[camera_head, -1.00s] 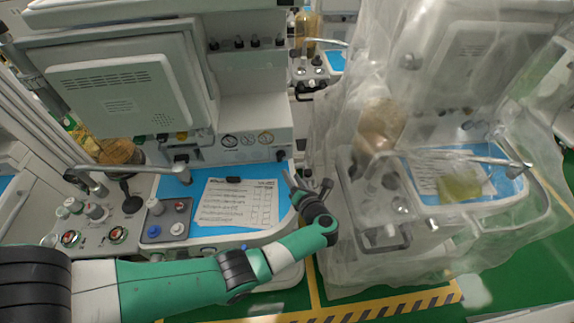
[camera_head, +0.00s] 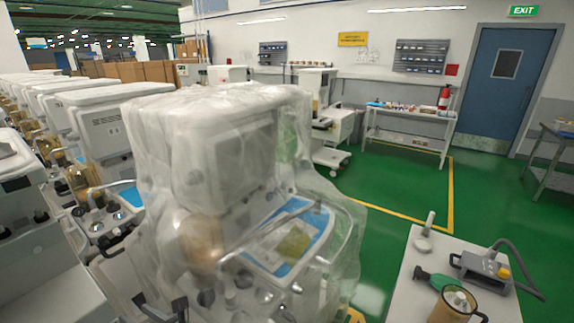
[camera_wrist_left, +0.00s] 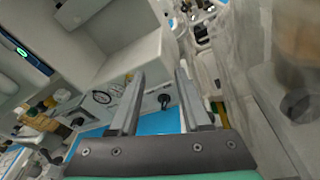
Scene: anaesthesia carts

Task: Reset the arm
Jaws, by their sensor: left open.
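Beyond the fingers are a blue work surface (camera_wrist_left: 158,122) and a white cart panel with gauges (camera_wrist_left: 105,95). Most of my left arm is outside the head view. My right gripper is in neither view.
Uncovered carts (camera_head: 100,125) stand in a row at the left. Green floor (camera_head: 390,185) lies open before a shelf table (camera_head: 408,128) and a blue door (camera_head: 503,85).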

